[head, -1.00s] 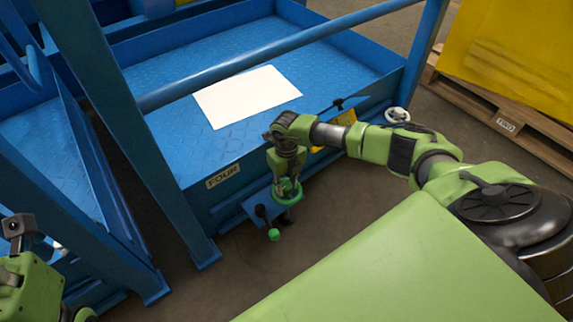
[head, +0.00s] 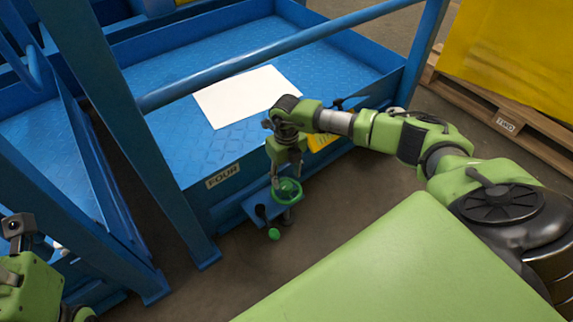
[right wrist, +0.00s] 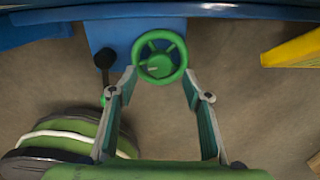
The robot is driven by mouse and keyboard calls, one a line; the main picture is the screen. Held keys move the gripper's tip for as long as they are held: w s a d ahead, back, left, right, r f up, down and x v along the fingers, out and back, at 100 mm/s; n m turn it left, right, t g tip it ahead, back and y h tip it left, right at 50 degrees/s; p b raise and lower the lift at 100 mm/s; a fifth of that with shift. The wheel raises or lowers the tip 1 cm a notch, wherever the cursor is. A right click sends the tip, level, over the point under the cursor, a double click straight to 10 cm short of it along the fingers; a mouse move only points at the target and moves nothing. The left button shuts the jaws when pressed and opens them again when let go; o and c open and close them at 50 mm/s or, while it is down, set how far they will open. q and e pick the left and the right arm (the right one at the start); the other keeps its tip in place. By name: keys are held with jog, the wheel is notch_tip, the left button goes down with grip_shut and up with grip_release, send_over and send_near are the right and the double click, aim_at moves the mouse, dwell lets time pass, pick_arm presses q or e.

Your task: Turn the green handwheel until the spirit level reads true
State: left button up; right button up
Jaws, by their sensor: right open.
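The green handwheel (head: 288,190) sits on a blue bracket at the front of the blue platform, below the FOUR label. It also shows in the right wrist view (right wrist: 159,57), with spokes and a hub. My right gripper (head: 287,180) is above the wheel. In the right wrist view my right gripper (right wrist: 158,82) is open, its fingers apart on either side of the wheel's near rim; I cannot tell whether they touch it. My left gripper's fingers are out of view; part of my left arm shows at the lower left. I cannot make out the spirit level.
A blue post (head: 150,170) and rail cross in front of the platform (head: 240,45). A white sheet (head: 246,96) lies on it. A pallet (head: 505,115) with a yellow load is at right.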

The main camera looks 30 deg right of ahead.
aim_at(286, 185)
notch_tip(286, 185, up, 7)
dwell(0.3)
dwell(0.4)
